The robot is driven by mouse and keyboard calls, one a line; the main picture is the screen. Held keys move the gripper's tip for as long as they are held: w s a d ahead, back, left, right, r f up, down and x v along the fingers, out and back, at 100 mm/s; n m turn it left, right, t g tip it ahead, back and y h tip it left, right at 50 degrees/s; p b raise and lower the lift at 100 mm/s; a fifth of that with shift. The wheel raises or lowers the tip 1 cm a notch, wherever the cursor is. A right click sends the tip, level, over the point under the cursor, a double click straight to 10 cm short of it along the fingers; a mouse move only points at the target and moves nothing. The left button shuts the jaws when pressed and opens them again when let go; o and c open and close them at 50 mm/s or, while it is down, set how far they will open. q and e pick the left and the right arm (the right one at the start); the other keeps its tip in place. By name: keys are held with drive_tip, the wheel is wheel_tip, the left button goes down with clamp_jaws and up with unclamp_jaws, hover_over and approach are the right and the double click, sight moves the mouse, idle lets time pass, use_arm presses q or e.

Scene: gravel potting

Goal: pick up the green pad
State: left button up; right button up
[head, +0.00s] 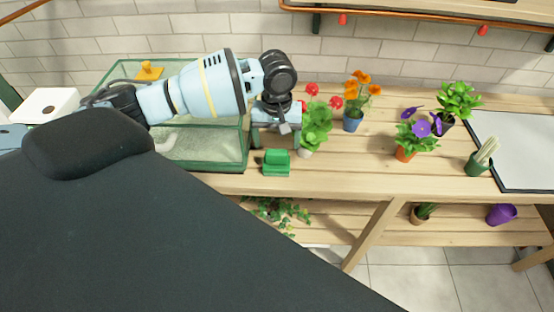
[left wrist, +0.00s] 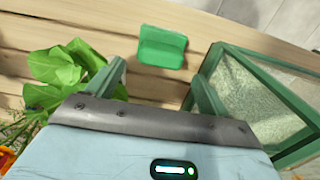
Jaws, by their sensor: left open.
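The green pad (head: 276,162) lies on the wooden table near its front edge, just right of the glass tank. It also shows in the left wrist view (left wrist: 162,47), ahead of the fingertips and between their lines. My left gripper (head: 275,138) is open and empty, above and behind the pad; in the left wrist view its two fingers (left wrist: 160,75) stand apart on either side. The pad is apart from both fingers. My right gripper is in neither view.
The green-framed glass tank (head: 245,152) with gravel stands close left of the pad. A leafy plant with red blooms (head: 316,124) stands close right. Farther right are an orange-flowered pot (head: 353,119) and a purple-flowered pot (head: 404,152). The table front right of the pad is clear.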

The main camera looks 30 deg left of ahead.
sight(277, 151)
use_arm(q)
drive_tip(key=f, duration=0.4)
drive_tip(key=shift+s+d+f, duration=0.2)
drive_tip(key=shift+s+d, duration=0.05)
drive_tip(key=shift+s, duration=0.15)
drive_tip(key=shift+f, duration=0.3)
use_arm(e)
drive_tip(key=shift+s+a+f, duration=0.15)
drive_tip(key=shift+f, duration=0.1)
use_arm(q)
drive_tip(key=c, duration=1.1)
drive_tip(key=shift+r, duration=0.6)
wheel_tip(277, 151, up, 7)
drive_tip(key=shift+w+r+p, duration=0.1)
drive_tip(key=shift+r+p, duration=0.1)
drive_tip(key=shift+p, duration=0.15)
drive_tip(key=shift+r, duration=0.75)
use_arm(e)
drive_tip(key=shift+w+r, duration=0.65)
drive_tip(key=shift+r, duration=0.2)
